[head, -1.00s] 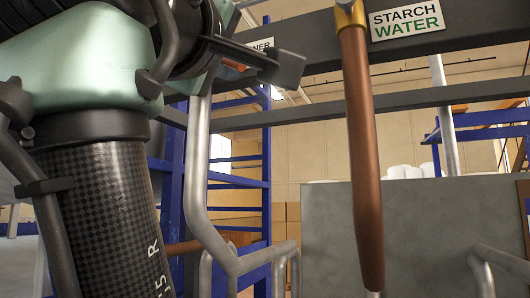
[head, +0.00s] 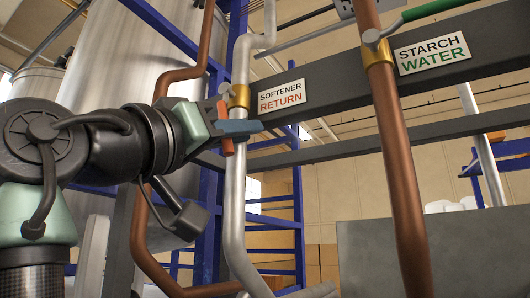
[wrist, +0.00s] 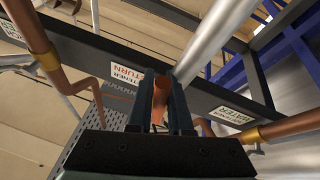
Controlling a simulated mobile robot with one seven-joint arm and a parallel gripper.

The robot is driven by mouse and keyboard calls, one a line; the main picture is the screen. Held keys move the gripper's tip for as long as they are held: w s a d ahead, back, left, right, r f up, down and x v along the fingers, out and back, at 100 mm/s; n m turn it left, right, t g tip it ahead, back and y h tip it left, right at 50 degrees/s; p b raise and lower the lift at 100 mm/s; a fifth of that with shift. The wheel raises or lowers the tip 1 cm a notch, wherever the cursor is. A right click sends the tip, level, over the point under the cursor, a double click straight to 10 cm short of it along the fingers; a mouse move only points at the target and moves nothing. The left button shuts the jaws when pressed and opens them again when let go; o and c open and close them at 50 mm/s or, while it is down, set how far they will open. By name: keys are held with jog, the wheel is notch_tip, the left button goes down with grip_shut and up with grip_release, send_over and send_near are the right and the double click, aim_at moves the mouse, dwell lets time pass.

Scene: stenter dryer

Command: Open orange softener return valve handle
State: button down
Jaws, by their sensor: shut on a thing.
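The orange softener return valve handle (head: 226,145) hangs nearly straight down beside a pale metal pipe (head: 235,200). My gripper (head: 238,128) comes in from the left and is shut on the handle, with part of the orange showing above and below the fingers. In the wrist view the orange handle (wrist: 161,92) stands between the two dark fingers of my gripper (wrist: 161,108). A brass collar (head: 239,95) sits on the pipe just above the gripper. The SOFTENER RETURN sign (head: 282,96) is just right of it. The valve body is partly hidden.
A dark beam (head: 345,88) runs behind the pipes. A copper pipe (head: 395,150) with a STARCH WATER sign (head: 432,53) and a green handle (head: 440,9) stand to the right. Another copper pipe (head: 150,235) and a large steel tank (head: 135,60) lie left, behind my arm.

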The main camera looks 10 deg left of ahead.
jog(key=shift+a+m, duration=0.1)
jog(key=shift+m, duration=0.3)
jog(key=c, duration=0.8)
grip_release()
jog(key=shift+c, duration=0.2)
jog(key=shift+f, duration=0.1)
